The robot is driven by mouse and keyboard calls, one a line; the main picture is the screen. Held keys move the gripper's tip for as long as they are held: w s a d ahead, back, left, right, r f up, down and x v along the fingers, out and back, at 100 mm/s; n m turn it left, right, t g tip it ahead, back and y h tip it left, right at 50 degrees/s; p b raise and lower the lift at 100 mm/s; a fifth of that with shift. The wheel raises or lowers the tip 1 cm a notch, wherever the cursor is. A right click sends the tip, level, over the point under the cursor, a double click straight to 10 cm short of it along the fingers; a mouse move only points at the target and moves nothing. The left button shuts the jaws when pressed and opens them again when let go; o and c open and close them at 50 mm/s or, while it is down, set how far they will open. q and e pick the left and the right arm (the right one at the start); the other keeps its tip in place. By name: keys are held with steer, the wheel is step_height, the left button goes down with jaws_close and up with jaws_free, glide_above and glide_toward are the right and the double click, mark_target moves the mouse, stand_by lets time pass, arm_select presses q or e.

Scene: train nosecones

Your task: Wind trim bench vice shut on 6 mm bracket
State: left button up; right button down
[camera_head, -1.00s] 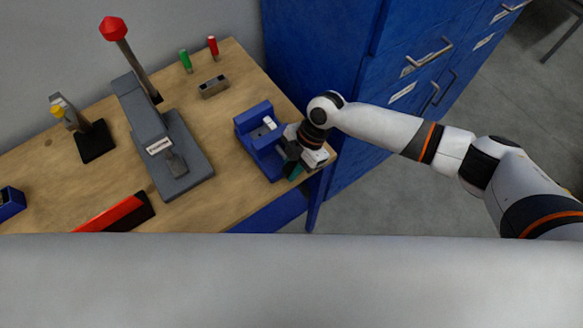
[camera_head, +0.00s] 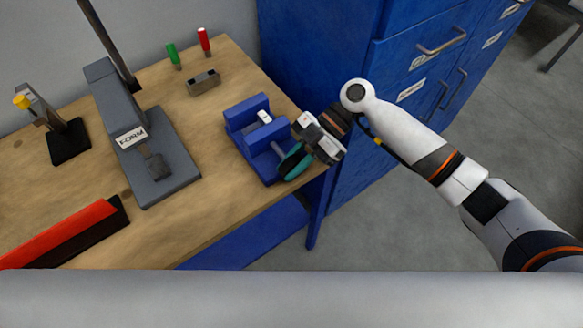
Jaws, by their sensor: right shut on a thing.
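The blue bench vice (camera_head: 240,120) stands at the right end of the wooden bench, its jaws towards the back. A small white piece (camera_head: 264,116), which looks like the bracket, sits upright at the jaws; I cannot tell whether both jaws touch it. A grey screw (camera_head: 277,149) runs to a teal handle (camera_head: 293,163) on the vice's front right side. My right gripper (camera_head: 300,152) is shut on the teal handle, with its fingers partly hidden by the gripper body. My left gripper is not in view.
A grey press (camera_head: 128,135) with a tall lever stands left of the vice. A red-and-black piece (camera_head: 70,233) lies front left. Blue cabinets (camera_head: 340,60) stand close on the right.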

steer(key=shift+r, duration=0.15)
steer(key=c, duration=1.3)
jaws_free()
steer(key=shift+d, duration=0.1)
steer(key=shift+w+d, duration=0.15)
steer(key=shift+w, duration=0.05)
steer(key=shift+b+v, duration=2.05)
steer(key=shift+v, duration=3.7)
